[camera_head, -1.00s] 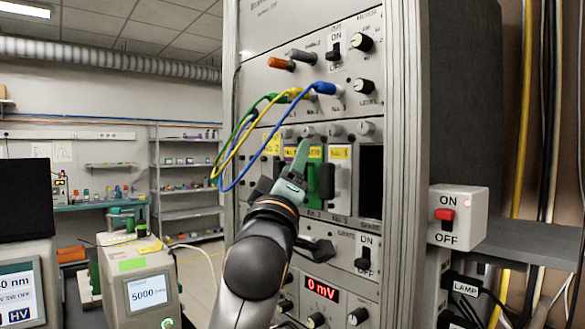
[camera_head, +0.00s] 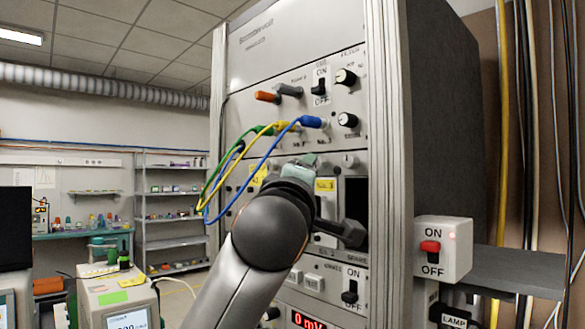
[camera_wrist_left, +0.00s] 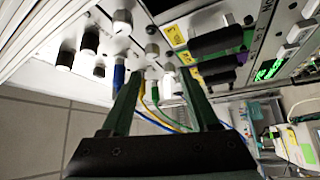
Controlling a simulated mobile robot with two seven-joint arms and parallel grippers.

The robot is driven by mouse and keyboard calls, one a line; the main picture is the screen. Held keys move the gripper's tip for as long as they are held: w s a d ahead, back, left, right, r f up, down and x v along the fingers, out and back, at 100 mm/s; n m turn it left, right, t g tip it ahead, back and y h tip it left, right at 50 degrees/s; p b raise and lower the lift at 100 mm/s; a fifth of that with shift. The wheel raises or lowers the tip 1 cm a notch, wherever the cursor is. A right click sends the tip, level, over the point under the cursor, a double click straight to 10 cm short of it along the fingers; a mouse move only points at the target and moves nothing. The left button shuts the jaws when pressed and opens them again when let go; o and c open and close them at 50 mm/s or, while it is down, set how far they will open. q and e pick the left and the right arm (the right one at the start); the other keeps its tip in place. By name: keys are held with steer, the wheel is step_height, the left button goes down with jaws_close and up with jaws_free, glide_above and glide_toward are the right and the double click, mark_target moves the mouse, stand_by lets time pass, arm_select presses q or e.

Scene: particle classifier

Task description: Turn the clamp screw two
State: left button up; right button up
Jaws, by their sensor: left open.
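The clamp screws are a row of silver round knobs above the plug-in modules. In the head view one silver knob (camera_head: 350,160) shows at the right end of the row; my gripper and arm cover others. In the left wrist view silver knobs (camera_wrist_left: 152,50) run beside the yellow-labelled modules (camera_wrist_left: 212,42). I cannot tell which is screw two. My left gripper (camera_head: 306,161) is at the height of the knob row, in front of the panel. In the left wrist view its fingers (camera_wrist_left: 162,76) are apart, with a silver knob near the gap. Contact cannot be told. My right gripper is not in view.
Blue, yellow and green cables (camera_head: 262,150) loop from sockets just above my left gripper and hang to its left. Black knobs (camera_head: 347,120) and an ON/OFF switch (camera_head: 320,87) are above. A red-switch box (camera_head: 443,248) is on the right.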

arm_select(q)
steer(key=w+a+r+n+g+y, duration=0.1)
steer(key=w+a+r+n+y, duration=0.1)
steer(key=w, duration=0.9)
steer(key=shift+r+n+g+y, duration=0.3)
steer(key=shift+n+y, duration=0.3)
steer(key=shift+n, duration=0.5)
steer(key=shift+a, duration=0.1)
jaws_close()
